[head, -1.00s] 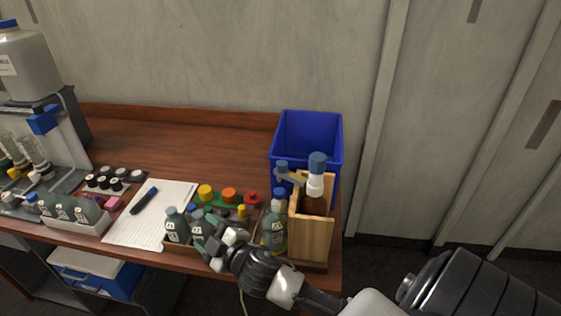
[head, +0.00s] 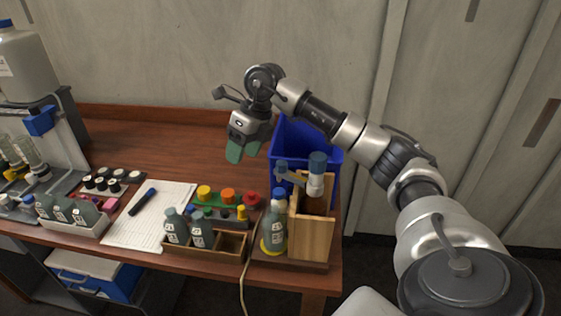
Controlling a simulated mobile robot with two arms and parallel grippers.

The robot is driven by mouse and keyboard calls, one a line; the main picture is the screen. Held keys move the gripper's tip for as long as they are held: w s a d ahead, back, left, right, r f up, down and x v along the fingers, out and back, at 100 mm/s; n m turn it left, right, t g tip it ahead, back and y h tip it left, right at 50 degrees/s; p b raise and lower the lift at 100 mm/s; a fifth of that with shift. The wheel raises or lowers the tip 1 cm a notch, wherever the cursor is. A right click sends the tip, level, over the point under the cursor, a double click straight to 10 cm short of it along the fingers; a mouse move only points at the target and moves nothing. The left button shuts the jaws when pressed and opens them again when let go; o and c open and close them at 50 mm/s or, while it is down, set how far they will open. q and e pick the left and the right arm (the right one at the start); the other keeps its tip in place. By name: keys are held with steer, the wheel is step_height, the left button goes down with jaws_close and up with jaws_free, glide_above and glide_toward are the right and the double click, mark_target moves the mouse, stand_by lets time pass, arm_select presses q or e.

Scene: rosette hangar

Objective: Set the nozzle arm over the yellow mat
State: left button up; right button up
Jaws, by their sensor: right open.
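A grey-blue nozzle arm (head: 296,177) with a blue tip reaches left from the blue-topped pump bottle (head: 317,186) in the wooden stand (head: 311,234). Its tip appears above a blue-capped, grey-green bottle (head: 274,226) standing left of the stand. Yellow shows around that bottle's foot, probably the yellow mat (head: 264,248), mostly hidden by the bottle. My left gripper is out of view.
A blue bin (head: 309,131) stands behind the wooden stand. A wooden rack (head: 232,245) holds two bottles and has empty slots. Coloured caps (head: 228,195), a paper sheet (head: 150,220) and a pen (head: 143,201) lie further left. The back of the table is clear.

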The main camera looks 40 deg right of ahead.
mark_target(282, 162)
steer(key=s+d+r+h, duration=0.1)
steer(key=d, duration=0.2)
steer(key=s+d+r+m+g+h, duration=0.1)
steer(key=d, duration=0.2)
steer(key=s+d+r+h, duration=0.1)
steer(key=d, duration=0.2)
steer(key=shift+r+m+h, duration=0.25)
steer(key=shift+m+h, duration=0.15)
step_height(282, 162, down, 10)
steer(key=shift+r+p, duration=0.1)
steer(key=shift+p, duration=0.3)
steer(key=shift+c, duration=0.3)
jaws_close()
